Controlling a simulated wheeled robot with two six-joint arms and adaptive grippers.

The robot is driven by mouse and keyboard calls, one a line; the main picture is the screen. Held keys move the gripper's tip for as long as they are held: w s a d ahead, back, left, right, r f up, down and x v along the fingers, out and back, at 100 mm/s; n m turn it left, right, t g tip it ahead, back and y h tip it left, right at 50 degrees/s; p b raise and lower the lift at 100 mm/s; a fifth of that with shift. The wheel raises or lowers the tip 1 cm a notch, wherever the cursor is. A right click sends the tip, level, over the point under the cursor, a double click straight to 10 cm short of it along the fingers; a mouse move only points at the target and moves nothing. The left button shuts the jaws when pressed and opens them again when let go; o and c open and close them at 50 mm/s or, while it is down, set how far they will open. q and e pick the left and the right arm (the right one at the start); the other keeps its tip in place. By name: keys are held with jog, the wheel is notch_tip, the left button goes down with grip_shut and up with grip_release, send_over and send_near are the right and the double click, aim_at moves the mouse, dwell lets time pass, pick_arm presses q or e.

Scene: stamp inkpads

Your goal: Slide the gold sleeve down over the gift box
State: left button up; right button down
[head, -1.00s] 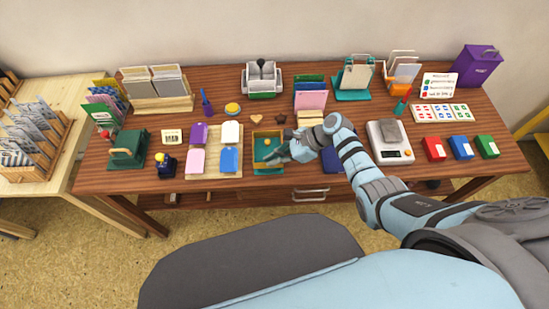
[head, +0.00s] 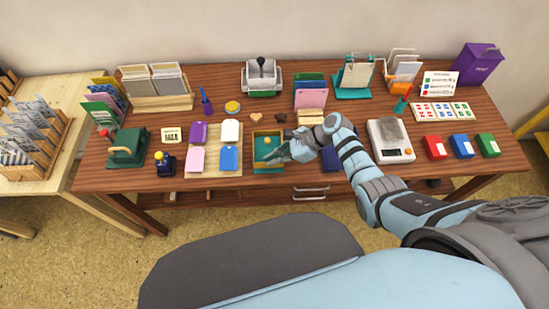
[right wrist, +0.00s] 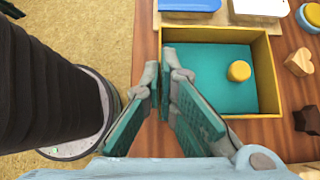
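A gold rectangular sleeve (right wrist: 268,75) stands around a teal gift box (right wrist: 211,73) with a yellow knob (right wrist: 238,71) on its top. The gold walls rise above the teal top. In the head view the sleeve (head: 253,150) is at the table's front middle, partly hidden by my right gripper (head: 283,157). In the right wrist view this gripper (right wrist: 161,62) is at the sleeve's left side, with a gap between its two teal-padded fingers. The fingers hide part of the left wall, so contact is unclear. My left gripper is out of view.
A grey scale (head: 390,142) and several coloured inkpads stand to the right. A wooden heart (right wrist: 298,62) and a dark star (right wrist: 307,120) lie close to the sleeve.

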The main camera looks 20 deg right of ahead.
jog(key=shift+f, duration=0.25)
jog(key=c, duration=1.7)
grip_release()
notch_tip(320, 180, up, 5)
jog(key=p, duration=0.5)
jog(key=shift+r+p, duration=0.1)
jog(key=shift+p, duration=0.2)
jog(key=shift+r, duration=0.95)
